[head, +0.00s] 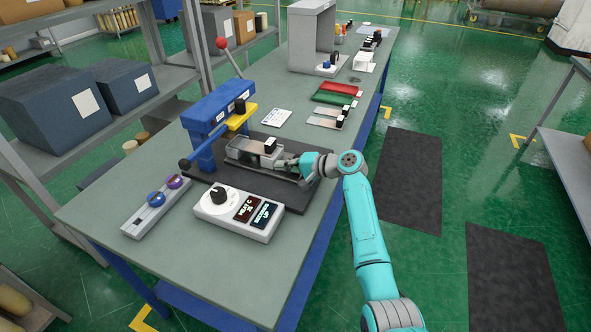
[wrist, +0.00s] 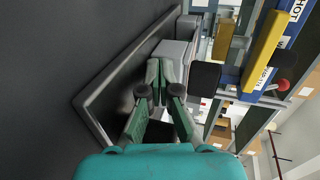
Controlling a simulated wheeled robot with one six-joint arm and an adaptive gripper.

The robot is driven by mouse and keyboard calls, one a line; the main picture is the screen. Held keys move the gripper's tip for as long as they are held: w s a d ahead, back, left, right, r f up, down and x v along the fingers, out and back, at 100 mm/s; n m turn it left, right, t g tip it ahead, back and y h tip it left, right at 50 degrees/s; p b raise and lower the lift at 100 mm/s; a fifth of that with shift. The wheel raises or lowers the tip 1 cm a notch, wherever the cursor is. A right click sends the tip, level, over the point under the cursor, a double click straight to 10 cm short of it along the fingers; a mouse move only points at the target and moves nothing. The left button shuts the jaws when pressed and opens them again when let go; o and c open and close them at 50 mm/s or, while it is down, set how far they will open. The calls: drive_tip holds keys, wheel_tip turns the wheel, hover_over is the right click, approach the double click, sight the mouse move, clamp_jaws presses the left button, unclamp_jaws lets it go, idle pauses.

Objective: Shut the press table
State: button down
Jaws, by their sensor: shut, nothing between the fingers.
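The press is a blue frame (head: 205,125) with a yellow upper plate (head: 240,117) and a red-knobbed lever, on the bench. My gripper (head: 284,162) is low at that end, fingers shut and empty. In the wrist view my gripper (wrist: 162,85) points at a pale grey block-like end (wrist: 172,52); I cannot tell whether they touch. The yellow plate (wrist: 262,52) is at right there.
A white control box (head: 239,213) with a dial stands in front of the press. A tray with blue and purple knobs (head: 156,206) lies at left. Red and green pieces (head: 338,92) and a grey housing (head: 312,40) are farther back. Shelves stand at left.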

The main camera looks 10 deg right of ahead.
sight(260, 164)
drive_tip(key=w+a, duration=0.1)
drive_tip(key=a, duration=0.1)
drive_tip(key=w+a, duration=0.3)
drive_tip(key=a, duration=0.1)
drive_tip(key=shift+w, duration=0.3)
drive_tip(key=shift+w+a, duration=0.1)
drive_tip(key=shift+a, duration=0.15)
